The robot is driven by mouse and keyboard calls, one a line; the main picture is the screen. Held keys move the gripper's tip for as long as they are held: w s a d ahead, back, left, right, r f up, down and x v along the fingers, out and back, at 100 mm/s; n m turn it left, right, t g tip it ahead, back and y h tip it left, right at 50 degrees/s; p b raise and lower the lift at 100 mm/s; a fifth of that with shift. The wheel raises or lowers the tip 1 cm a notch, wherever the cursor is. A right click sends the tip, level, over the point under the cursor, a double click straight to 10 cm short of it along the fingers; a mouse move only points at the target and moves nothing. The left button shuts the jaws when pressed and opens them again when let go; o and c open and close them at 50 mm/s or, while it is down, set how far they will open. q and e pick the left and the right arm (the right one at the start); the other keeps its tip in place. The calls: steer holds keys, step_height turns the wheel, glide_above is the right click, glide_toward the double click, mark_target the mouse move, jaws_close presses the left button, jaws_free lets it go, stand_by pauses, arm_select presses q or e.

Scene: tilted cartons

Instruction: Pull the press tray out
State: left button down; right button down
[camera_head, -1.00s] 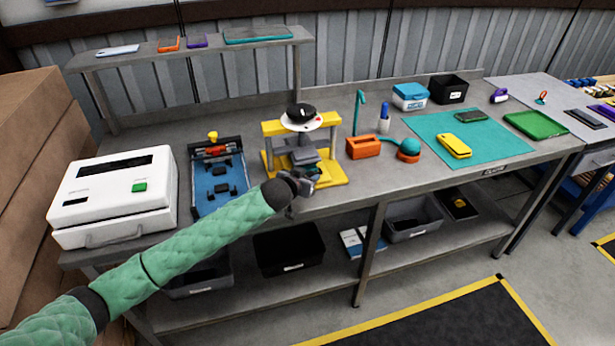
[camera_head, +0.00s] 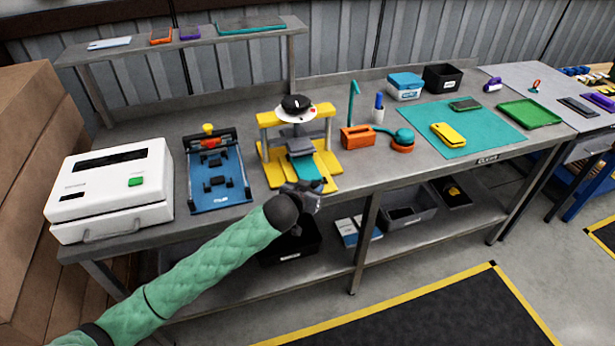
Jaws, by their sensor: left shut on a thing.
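The yellow press (camera_head: 264,146) stands on the grey workbench, with a black and white round top. Its teal tray (camera_head: 305,169) sticks out from the press toward the bench's front edge. My left gripper (camera_head: 312,188) is at the front end of the tray and shut on it. The fingers hide that end of the tray. My right gripper is not in view.
A blue fixture (camera_head: 218,187) and a white machine (camera_head: 110,188) stand left of the press. An orange holder (camera_head: 357,137) stands to its right, before a teal mat (camera_head: 485,130). Black bins sit on the lower shelf.

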arm_select(q)
steer(key=s, duration=0.1)
steer(key=s+d, duration=0.1)
steer(key=s, duration=0.3)
steer(key=shift+d+p, duration=0.3)
steer(key=c, duration=1.2)
jaws_free()
steer(key=shift+o, duration=0.2)
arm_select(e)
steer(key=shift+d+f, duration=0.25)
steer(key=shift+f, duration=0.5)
arm_select(q)
steer(key=b+v, duration=0.2)
steer(key=v, duration=0.5)
steer(key=shift+s+a+b, duration=0.2)
steer(key=shift+s+b, duration=0.05)
steer(key=shift+b, duration=0.05)
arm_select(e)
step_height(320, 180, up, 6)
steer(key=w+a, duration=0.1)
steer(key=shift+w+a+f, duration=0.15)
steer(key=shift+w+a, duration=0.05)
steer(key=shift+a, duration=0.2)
